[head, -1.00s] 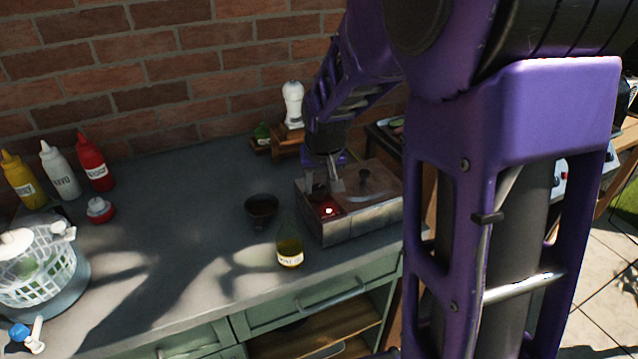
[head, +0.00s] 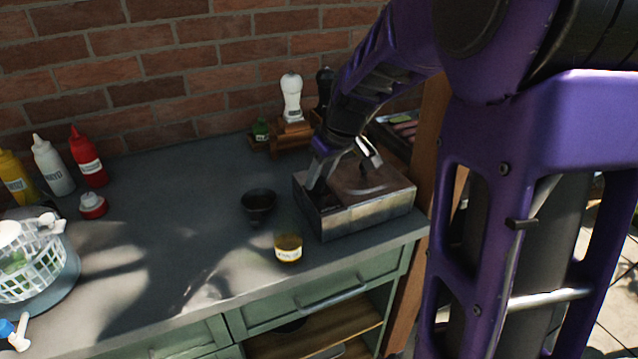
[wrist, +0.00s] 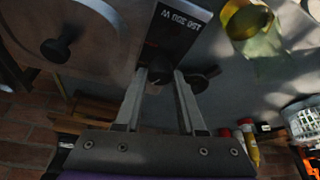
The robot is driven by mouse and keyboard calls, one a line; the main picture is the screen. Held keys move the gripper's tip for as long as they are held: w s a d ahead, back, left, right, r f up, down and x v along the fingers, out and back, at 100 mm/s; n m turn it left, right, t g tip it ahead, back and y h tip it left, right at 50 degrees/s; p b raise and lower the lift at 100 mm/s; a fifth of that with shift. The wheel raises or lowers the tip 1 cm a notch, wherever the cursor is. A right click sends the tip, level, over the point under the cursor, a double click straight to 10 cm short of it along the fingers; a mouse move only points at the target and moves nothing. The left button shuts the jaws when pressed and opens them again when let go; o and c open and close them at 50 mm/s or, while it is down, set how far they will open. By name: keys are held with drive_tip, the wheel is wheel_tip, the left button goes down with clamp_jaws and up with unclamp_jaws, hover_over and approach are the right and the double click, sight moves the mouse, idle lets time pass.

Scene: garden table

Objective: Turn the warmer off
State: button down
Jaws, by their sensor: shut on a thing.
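My gripper (wrist: 162,74) is shut on the small dark control knob (wrist: 160,75) at the panel's end, one finger on each side. In the head view my gripper is over the warmer's left part and hides much of the panel. No red light shows there.
Sauce bottles (head: 87,157) and a white basket (head: 32,262) are at the left. The counter's middle is clear.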

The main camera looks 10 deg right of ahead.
drive_tip(key=n+g+y+b, duration=0.1)
drive_tip(key=n+b, duration=0.1)
drive_tip(key=n, duration=0.2)
drive_tip(key=shift+w+d+n, duration=0.1)
drive_tip(key=shift+n, duration=0.3)
drive_tip(key=shift+y, duration=0.3)
drive_tip(key=c, duration=0.5)
unclamp_jaws()
drive_tip(key=shift+r, duration=0.1)
drive_tip(key=p+v, duration=0.2)
drive_tip(key=v, duration=1.5)
drive_tip(key=shift+w+r, duration=0.2)
drive_tip(key=shift+r, duration=0.05)
drive_tip(key=shift+f, duration=0.1)
